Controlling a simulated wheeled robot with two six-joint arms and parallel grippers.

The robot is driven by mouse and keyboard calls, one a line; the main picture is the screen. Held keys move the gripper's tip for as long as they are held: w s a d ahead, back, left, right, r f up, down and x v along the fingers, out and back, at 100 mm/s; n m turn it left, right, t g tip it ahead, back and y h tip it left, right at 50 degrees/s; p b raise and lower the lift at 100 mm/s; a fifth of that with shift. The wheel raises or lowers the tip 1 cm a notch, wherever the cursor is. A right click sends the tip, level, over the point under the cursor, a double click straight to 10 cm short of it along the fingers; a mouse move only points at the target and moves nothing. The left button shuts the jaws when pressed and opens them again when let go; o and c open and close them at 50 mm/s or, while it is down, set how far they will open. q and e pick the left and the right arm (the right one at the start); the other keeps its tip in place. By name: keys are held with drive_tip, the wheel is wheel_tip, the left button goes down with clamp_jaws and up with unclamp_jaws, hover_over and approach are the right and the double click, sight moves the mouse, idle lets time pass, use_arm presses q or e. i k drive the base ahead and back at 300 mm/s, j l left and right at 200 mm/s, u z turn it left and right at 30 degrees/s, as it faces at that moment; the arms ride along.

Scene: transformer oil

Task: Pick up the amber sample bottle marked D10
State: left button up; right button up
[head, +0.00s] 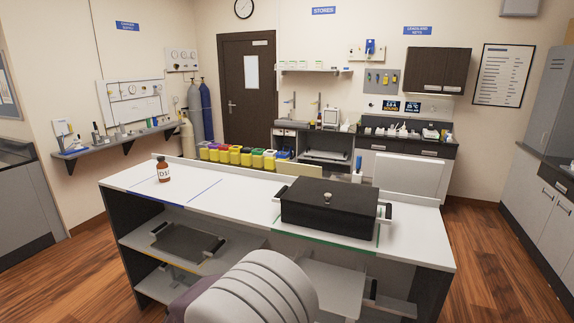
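An amber bottle (163,172) with a dark cap and a pale label stands upright on the left end of the white bench top (235,182). Its label seems to start with "D1"; the rest is too small to read surely. It stands at the left of an area outlined with blue lines, and nothing touches it. Neither of my grippers shows in the head view.
A black lidded box (328,210) with side handles sits on the bench's right half, over green lines. Yellow bins (235,155) with coloured tops line up behind the bench. A dark tray (187,246) lies on the shelf below. The bench top between bottle and box is clear.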

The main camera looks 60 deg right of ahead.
sight(163, 167)
drive_tip(key=z, duration=1)
